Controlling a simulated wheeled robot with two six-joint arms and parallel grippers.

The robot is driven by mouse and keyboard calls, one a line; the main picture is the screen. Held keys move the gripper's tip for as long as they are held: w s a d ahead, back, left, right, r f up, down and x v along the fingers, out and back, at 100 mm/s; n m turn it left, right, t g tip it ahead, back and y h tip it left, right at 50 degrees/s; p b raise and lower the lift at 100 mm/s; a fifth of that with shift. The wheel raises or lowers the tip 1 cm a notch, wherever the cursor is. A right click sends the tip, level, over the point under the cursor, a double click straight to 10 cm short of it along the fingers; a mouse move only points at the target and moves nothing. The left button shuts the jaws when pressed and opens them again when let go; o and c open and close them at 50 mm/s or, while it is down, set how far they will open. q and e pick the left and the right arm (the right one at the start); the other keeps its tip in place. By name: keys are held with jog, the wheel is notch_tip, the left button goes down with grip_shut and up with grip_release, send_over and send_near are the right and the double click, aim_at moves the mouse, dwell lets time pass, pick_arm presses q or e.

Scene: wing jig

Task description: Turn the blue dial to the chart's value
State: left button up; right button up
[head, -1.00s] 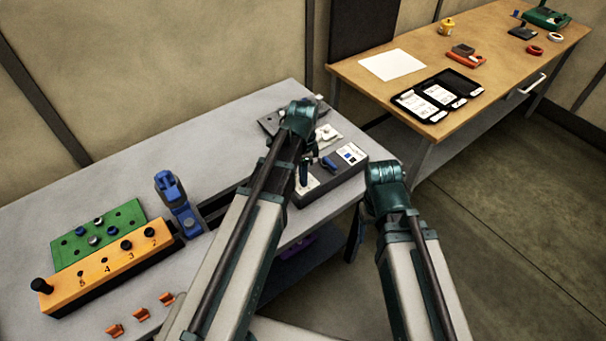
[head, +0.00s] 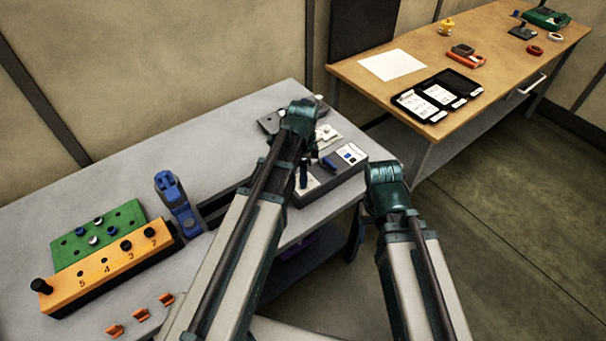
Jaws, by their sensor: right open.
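A dark grey box (head: 335,184) with light panels stands at the right end of the grey bench. A blue handle-like part (head: 327,163), possibly the blue dial, sits on its top; its setting is too small to read. A white label (head: 350,154) with a small blue square is beside it. My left gripper (head: 303,178) is over the left part of the box, close to the blue part; its fingertips are small and dark, so contact and opening are unclear. My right gripper (head: 354,238) is low beyond the bench's front edge, open and mostly hidden by its wrist.
Left on the bench are a green block (head: 100,236), an orange numbered block (head: 105,268), orange clips (head: 141,314) and a blue tool (head: 177,200). A wooden table (head: 480,70) at the back right holds a black folder (head: 461,83) with printed white cards and a blank sheet.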

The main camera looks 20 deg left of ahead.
pick_arm(q)
jog(key=shift+o, duration=0.6)
jog(key=shift+r, duration=0.1)
notch_tip(320, 180, up, 14)
jog(key=p, duration=1.4)
jog(key=shift+f, duration=0.2)
jog(key=shift+w, duration=0.1)
jog(key=s+d+f+n+b, duration=0.4)
jog(key=s+d+n, duration=0.1)
jog(key=s, duration=0.2)
jog(key=s+d+f+n+y+b, duration=0.1)
jog(key=s+d+f+n+b, duration=0.4)
jog(key=s, duration=0.2)
jog(key=shift+s+d+n, duration=0.3)
